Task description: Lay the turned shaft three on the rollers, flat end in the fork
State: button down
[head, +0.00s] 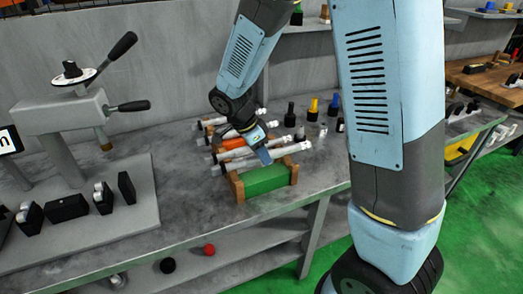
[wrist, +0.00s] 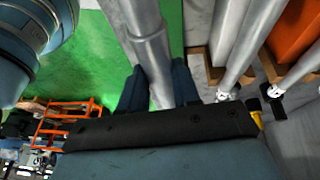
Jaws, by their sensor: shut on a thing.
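My gripper (head: 264,155) is over the rack of shafts on the grey bench. In the wrist view, its dark blue fingers (wrist: 157,88) are shut on a grey stepped shaft (wrist: 148,45), which runs between them. I cannot tell which numbered shaft it is, or which end is flat. Other grey shafts (wrist: 215,30) lie to its right on brown rests. In the head view, several shafts (head: 290,150) lie side by side behind a green block (head: 265,180) with brown ends. Black blocks with pale round parts (head: 103,197) stand on the left plate; I cannot make out a fork there.
A grey stand with black levers (head: 65,115) rises at the left on a grey plate (head: 140,200). Black, yellow and blue pieces (head: 312,105) stand behind the rack. A red ball (head: 209,249) and a black one (head: 167,265) are on the lower shelf. The bench between plate and rack is clear.

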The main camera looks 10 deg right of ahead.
aim_at(262, 174)
jog(key=shift+f, duration=2.15)
jog(key=c, duration=0.7)
grip_release()
jog(key=shift+f, duration=0.1)
jog(key=shift+c, duration=0.2)
jog(key=shift+s, duration=0.1)
